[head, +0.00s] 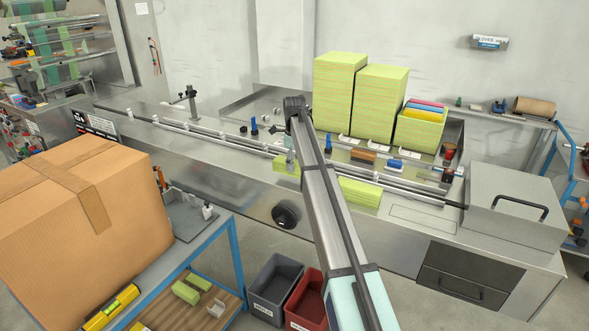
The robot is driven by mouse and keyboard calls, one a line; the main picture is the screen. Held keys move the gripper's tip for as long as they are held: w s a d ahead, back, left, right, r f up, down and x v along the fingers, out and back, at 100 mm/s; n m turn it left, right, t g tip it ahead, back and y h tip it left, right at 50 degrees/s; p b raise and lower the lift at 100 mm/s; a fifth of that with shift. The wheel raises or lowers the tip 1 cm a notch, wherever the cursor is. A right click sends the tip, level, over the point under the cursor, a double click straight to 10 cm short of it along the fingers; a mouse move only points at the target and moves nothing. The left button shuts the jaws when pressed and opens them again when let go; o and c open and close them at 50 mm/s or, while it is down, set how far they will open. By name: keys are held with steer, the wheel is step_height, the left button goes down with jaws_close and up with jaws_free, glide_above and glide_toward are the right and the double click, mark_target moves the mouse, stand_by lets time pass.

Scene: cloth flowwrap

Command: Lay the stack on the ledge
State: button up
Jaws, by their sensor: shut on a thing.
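A small yellow-green stack (282,166) is at the middle of the machine bench, just left of my arm. My gripper (291,160), small and partly hidden behind my arm, is shut on this stack. Whether the stack touches the surface below cannot be told. Another yellow-green stack (360,193) lies right of my arm along the bench's front, by the rails. Which surface is the ledge is not clear; the steel bench top (235,158) runs beneath both.
Tall yellow-green stacks (340,95) stand at the back, beside a shorter one with coloured cloths (424,110). Long rails (215,137) cross the bench. A steel box (515,212) stands at the right end. A cardboard box (85,215) fills the left foreground. Bins (275,285) are on the floor.

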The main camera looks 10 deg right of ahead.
steer(key=shift+f, duration=1.5)
steer(key=shift+f, duration=0.15)
steer(key=o, duration=1.1)
steer(key=shift+c, duration=0.2)
step_height(320, 180, up, 12)
steer(key=shift+r+b, duration=0.15)
steer(key=shift+b, duration=0.95)
